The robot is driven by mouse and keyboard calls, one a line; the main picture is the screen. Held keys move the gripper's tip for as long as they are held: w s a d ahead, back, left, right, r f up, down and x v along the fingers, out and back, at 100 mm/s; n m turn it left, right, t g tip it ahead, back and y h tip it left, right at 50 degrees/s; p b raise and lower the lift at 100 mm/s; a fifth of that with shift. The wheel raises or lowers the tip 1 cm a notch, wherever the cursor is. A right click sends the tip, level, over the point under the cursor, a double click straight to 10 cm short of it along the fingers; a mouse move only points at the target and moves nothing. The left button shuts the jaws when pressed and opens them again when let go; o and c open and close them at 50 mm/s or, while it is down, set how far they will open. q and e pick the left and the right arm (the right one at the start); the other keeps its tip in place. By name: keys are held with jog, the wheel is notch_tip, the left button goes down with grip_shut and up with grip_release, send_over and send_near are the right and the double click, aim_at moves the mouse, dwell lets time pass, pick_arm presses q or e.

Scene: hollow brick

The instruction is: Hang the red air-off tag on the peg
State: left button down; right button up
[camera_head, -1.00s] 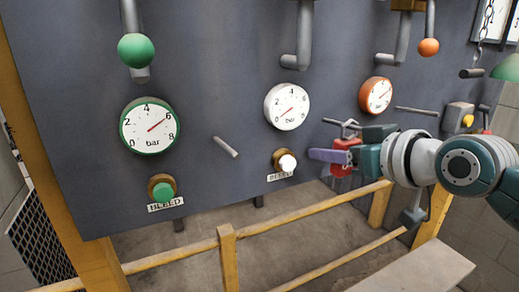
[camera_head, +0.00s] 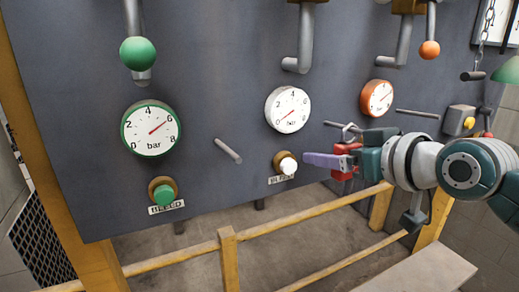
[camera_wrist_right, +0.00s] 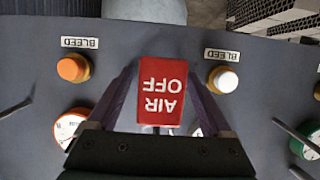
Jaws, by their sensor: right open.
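The red AIR OFF tag (camera_wrist_right: 161,92) is between the two purple fingers of my right gripper (camera_wrist_right: 160,98) in the right wrist view, lettering upside down. The fingers stand apart on either side of it. In the head view the tag (camera_head: 342,172) is partly hidden behind my right gripper (camera_head: 335,155), below a short grey peg (camera_head: 342,126) with a thin wire-like loop. How the loop meets this peg is too small to tell. A bare peg (camera_head: 228,150) sticks out between the green and white gauges. Another peg (camera_head: 417,113) is to the right. My left gripper is not in view.
The dark panel carries a green gauge (camera_head: 150,129), a white gauge (camera_head: 287,109) and an orange gauge (camera_head: 376,97). The white bleed button (camera_head: 287,165) is close left of my right fingers. A yellow rail (camera_head: 290,217) runs below the panel.

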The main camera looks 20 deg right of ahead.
jog(key=shift+s, duration=0.1)
jog(key=a+b+v, duration=0.1)
jog(key=b+v, duration=0.3)
jog(key=v, duration=0.5)
jog(key=s+a+f+g, duration=0.4)
jog(key=s+f, duration=0.3)
jog(key=s, duration=0.3)
jog(key=s+a+f+n+g+h, duration=0.1)
jog(key=s+a+f+g, duration=0.4)
jog(key=s+f, duration=0.3)
jog(key=s+g, duration=0.1)
jog(key=s, duration=0.2)
jog(key=shift+a+f, duration=0.2)
jog(key=shift+f, duration=0.1)
dwell(0.8)
